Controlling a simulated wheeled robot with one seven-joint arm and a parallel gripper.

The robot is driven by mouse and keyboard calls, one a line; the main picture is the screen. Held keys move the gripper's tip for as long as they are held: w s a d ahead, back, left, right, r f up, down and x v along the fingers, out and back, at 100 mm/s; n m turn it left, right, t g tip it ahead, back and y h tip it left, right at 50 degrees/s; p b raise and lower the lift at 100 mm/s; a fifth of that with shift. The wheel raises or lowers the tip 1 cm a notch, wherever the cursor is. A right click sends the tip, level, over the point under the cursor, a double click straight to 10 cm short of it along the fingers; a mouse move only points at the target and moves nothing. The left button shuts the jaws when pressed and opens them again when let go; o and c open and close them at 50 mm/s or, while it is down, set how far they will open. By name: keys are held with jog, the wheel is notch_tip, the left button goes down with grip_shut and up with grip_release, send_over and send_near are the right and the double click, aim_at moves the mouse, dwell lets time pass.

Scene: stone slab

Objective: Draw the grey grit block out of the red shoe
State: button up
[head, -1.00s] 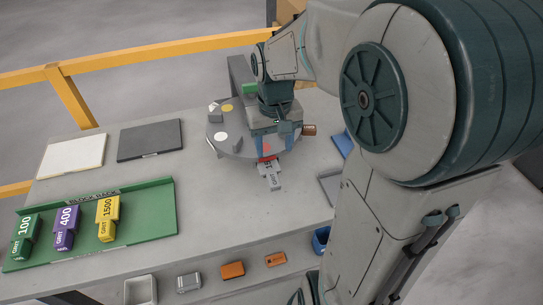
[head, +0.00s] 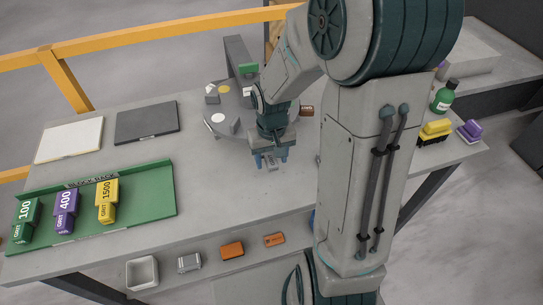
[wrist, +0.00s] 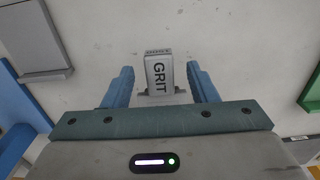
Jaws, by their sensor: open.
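The grey grit block (wrist: 160,73), marked GRIT, lies between the two fingers of my gripper (wrist: 160,88) in the wrist view. A gap shows on each side of it, so the fingers are open and not closed on it. In the head view my gripper (head: 271,157) points down over the slab, in front of the round turntable, with the grey block (head: 269,164) partly visible between its fingers. The red shoe shows in neither current view; my gripper probably covers it.
The grey turntable (head: 216,132) carries small pieces behind my gripper. A green rack (head: 148,202) holds green, purple and yellow grit blocks at left. Dark (head: 147,122) and white (head: 70,140) plates lie behind it. The slab between rack and gripper is clear.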

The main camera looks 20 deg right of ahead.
jog(key=shift+c, duration=0.3)
grip_shut()
jog(key=shift+s, duration=0.1)
jog(key=shift+s, duration=2.5)
jog(key=shift+r, duration=0.1)
